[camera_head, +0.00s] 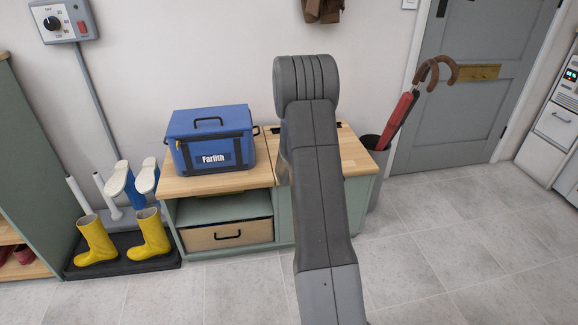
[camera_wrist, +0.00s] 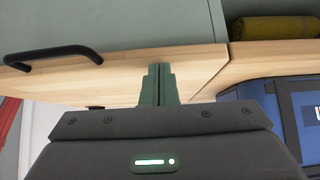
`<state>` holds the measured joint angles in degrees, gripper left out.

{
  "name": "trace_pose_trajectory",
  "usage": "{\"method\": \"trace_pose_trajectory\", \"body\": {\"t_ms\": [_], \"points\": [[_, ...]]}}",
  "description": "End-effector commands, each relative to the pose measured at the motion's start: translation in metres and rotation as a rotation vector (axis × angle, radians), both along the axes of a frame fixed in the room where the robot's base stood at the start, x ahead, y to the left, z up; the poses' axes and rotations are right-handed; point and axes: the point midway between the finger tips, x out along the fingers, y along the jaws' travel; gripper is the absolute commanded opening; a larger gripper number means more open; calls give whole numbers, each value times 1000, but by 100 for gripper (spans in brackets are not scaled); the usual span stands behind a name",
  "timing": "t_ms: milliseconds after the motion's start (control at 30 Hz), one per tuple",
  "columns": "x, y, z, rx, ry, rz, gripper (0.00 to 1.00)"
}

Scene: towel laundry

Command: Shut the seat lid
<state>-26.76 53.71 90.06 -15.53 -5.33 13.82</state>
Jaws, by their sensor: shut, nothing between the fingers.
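The seat lid (camera_head: 355,152) is the pale wooden right part of the bench top. In the head view it looks flat and about level with the wooden top beside it, but my arm covers much of it. My arm hides the gripper in the head view.
A blue cooler box (camera_head: 211,138) stands on the left bench top (camera_head: 195,187), close beside the lid. A bin with umbrellas (camera_head: 399,115) stands at the right. Yellow boots (camera_head: 153,235) stand at the left. The floor (camera_head: 450,245) at the front right is clear.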

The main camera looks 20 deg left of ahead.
Motion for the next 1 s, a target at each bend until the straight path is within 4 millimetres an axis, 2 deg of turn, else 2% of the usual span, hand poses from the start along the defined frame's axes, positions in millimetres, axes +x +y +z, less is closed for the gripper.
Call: {"method": "trace_pose_trajectory", "body": {"t_ms": [33, 200, 667, 867, 1000], "points": [[-6, -7, -17, -15, 27, -3, 0], [-9, -15, -28, -18, 31, -3, 0], [-10, -16, -34, -18, 34, -2, 0], [-9, -14, -20, -13, 25, -2, 0], [-5, -10, 10, -4, 6, -4, 0]]}}
